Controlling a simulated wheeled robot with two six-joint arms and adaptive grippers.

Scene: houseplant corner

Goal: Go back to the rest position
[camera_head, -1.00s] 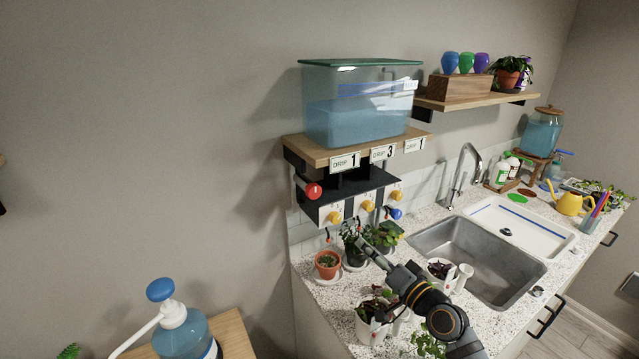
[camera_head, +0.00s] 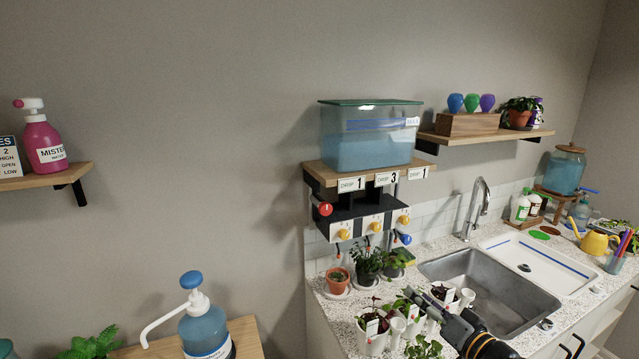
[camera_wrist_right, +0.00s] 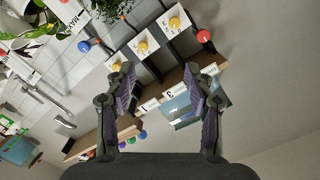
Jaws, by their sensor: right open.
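My right gripper (camera_head: 424,297) shows at the lower right of the head view, above the counter beside the potted plants. In the right wrist view my right gripper (camera_wrist_right: 168,75) has its two fingers spread apart with nothing between them. Beyond the fingers are the drip shelf (camera_wrist_right: 182,83) and its yellow and red knobs, seen tilted. My left gripper does not show in either view.
A blue water tank (camera_head: 365,140) stands on the drip shelf (camera_head: 322,172). Several potted plants (camera_head: 338,284) crowd the counter left of the sink (camera_head: 490,290). A pump bottle (camera_head: 205,330) stands on a wooden surface at lower left. A pink mister (camera_head: 44,145) sits on a wall shelf.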

